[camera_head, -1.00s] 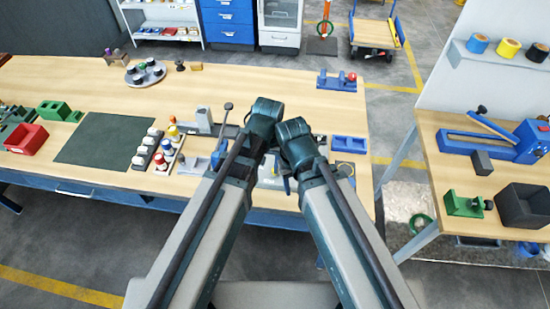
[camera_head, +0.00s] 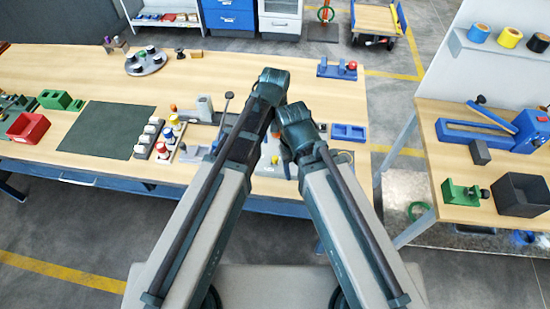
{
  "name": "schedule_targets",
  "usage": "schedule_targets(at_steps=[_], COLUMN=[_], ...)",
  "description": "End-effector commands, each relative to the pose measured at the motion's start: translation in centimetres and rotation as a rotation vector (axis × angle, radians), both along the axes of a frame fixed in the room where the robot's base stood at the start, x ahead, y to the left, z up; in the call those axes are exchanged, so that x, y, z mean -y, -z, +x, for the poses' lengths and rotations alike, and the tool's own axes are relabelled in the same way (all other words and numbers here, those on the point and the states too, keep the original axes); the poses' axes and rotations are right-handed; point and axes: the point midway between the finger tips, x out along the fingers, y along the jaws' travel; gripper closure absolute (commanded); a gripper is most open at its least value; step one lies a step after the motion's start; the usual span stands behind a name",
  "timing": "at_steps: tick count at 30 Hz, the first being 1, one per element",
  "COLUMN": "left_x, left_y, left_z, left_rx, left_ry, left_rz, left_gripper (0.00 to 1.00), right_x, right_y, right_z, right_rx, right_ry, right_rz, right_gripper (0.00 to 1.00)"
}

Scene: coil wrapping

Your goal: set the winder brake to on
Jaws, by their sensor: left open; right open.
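A grey device (camera_head: 205,108) with a thin lever ending in a dark knob (camera_head: 229,95) stands on the wooden bench, left of my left arm. Its right part is hidden behind that arm. Part of another fixture with a yellow and white piece (camera_head: 274,158) shows between my arms. I cannot tell which of these is the winder or its brake. My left arm ends higher and further away than my right one. Both arms reach over the bench, and their outer ends hide my two grippers, so no fingers or contact show.
A green mat (camera_head: 107,130), red bin (camera_head: 28,128), round tray (camera_head: 146,63) and blue tray (camera_head: 348,132) sit on the bench. A blue-based fixture with a red knob (camera_head: 352,65) stands at its back right. The side table (camera_head: 425,120) holds a blue lever machine (camera_head: 531,130).

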Motion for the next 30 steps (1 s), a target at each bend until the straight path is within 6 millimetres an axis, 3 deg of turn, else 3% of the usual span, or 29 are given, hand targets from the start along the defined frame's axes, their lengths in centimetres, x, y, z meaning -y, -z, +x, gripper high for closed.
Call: schedule_targets(at_steps=[1,18,24,30], left_x=[0.0,0.0,0.0,0.0], left_y=[1.5,9.3,10.6,10.5], left_z=[0.0,0.0,0.0,0.0], left_rx=[0.000,0.000,0.000,0.000], left_ry=[0.000,0.000,0.000,0.000], left_rz=[0.000,0.000,0.000,0.000], left_gripper=[0.41,0.41,0.41,0.41], right_x=[0.0,0.0,0.0,0.0], right_y=[1.5,9.3,10.6,10.5], right_z=[0.0,0.0,0.0,0.0], right_rx=[0.000,0.000,0.000,0.000], right_ry=[-0.002,-0.008,-0.007,-0.007], right_rz=[-0.001,-0.002,-0.002,-0.002], right_gripper=[0.45,0.45,0.45,0.45])
